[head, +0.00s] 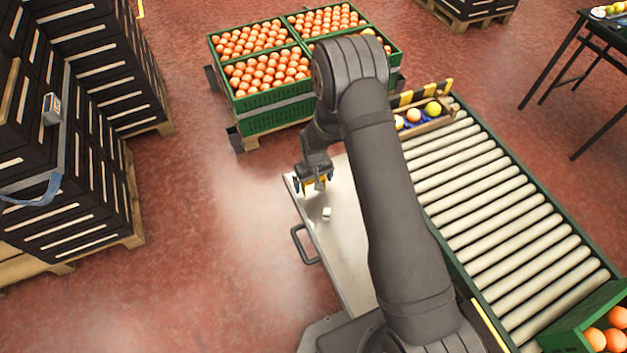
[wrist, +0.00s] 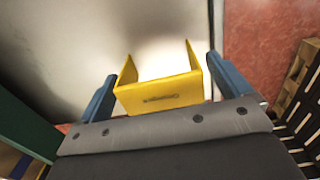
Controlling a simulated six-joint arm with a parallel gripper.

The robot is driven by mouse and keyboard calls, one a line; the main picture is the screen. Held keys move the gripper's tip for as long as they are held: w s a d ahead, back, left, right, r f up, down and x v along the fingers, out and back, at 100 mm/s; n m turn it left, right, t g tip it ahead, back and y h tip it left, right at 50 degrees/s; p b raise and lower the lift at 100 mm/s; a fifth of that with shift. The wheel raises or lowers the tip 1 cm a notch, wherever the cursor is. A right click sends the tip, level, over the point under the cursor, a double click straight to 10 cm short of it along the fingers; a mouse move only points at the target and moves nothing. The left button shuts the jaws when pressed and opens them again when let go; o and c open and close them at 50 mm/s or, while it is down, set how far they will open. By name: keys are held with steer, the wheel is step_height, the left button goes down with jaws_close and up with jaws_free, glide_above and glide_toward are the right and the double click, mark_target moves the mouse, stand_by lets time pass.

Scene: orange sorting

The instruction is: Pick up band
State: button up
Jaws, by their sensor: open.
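My gripper (head: 314,184) is over the far left part of the pale work table (head: 343,245). In the wrist view its two blue fingers (wrist: 162,72) stand wide apart. A yellow U-shaped piece (wrist: 160,94) with small dark lettering lies between them; I cannot tell whether it is the band or part of the gripper. A small white object (head: 327,213) lies on the table just nearer than the gripper; it is too small to identify. A blue strap (head: 38,192) hangs on the stacked black crates at the left, well away from my gripper.
A roller conveyor (head: 500,218) runs along the right, with a small wooden crate of fruit (head: 427,126) at its far end. Green crates (head: 263,118) of oranges stand behind the table. Another green crate (head: 590,318) is at the lower right. The red floor left of the table is clear.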

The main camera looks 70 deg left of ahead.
steer(key=shift+f, duration=0.3)
steer(key=shift+c, duration=0.4)
steer(key=c, duration=0.9)
steer(key=shift+c, duration=0.2)
steer(key=shift+r, duration=0.15)
